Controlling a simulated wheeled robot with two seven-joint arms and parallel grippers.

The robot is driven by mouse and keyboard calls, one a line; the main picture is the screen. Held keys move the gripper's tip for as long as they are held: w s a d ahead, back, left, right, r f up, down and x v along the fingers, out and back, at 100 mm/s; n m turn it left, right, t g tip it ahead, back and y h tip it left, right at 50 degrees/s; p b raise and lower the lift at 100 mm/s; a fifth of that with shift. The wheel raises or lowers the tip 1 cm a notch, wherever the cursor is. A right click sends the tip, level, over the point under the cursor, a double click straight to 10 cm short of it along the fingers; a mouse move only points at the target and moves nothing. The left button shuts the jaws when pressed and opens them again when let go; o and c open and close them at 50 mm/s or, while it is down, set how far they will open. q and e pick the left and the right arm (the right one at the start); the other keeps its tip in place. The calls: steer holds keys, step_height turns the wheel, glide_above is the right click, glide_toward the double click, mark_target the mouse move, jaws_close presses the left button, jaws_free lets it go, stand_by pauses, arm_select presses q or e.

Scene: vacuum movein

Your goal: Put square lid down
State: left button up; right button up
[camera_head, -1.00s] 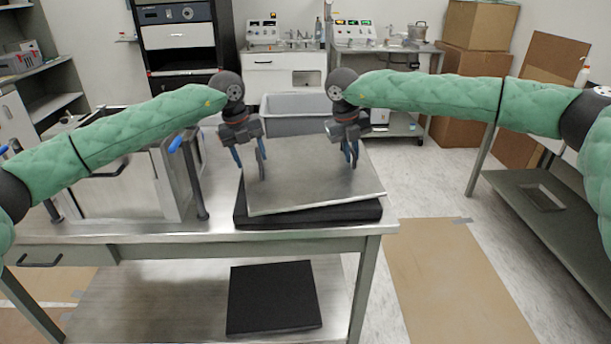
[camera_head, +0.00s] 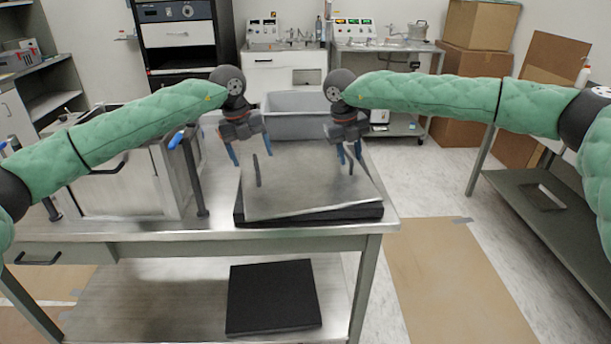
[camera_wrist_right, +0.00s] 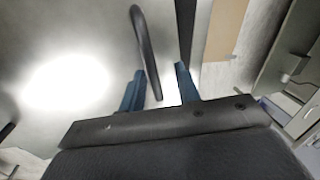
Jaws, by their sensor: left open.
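The square metal lid (camera_head: 305,190) lies on a black foam pad (camera_head: 345,215) on the steel table, slightly turned relative to the pad. It has two dark upright handles, a left one (camera_head: 257,171) and a right one (camera_head: 351,166). My left gripper (camera_head: 250,154) is open just above the left handle. My right gripper (camera_head: 350,154) is above the right handle, its blue fingers apart. In the right wrist view the right handle (camera_wrist_right: 145,45) reaches between the fingers with gaps beside it, and the lid (camera_wrist_right: 70,50) fills the left side.
A metal vacuum chamber (camera_head: 125,185) stands on the table (camera_head: 200,232) left of the lid. A second black pad (camera_head: 273,298) lies on the lower shelf. A grey bin (camera_head: 300,126) is behind the table. Floor to the right is clear around a brown sheet (camera_head: 455,280).

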steer(key=shift+d+r, duration=0.1)
steer(key=shift+r, duration=0.3)
arm_select(q)
step_height(320, 180, up, 7)
steer(key=a, duration=0.1)
steer(key=shift+w+a, duration=0.3)
steer(key=shift+a, duration=0.05)
arm_select(e)
step_height(320, 180, up, 11)
steer(key=a, duration=0.2)
steer(key=shift+s+a+r, duration=0.15)
steer(key=shift+s, duration=0.1)
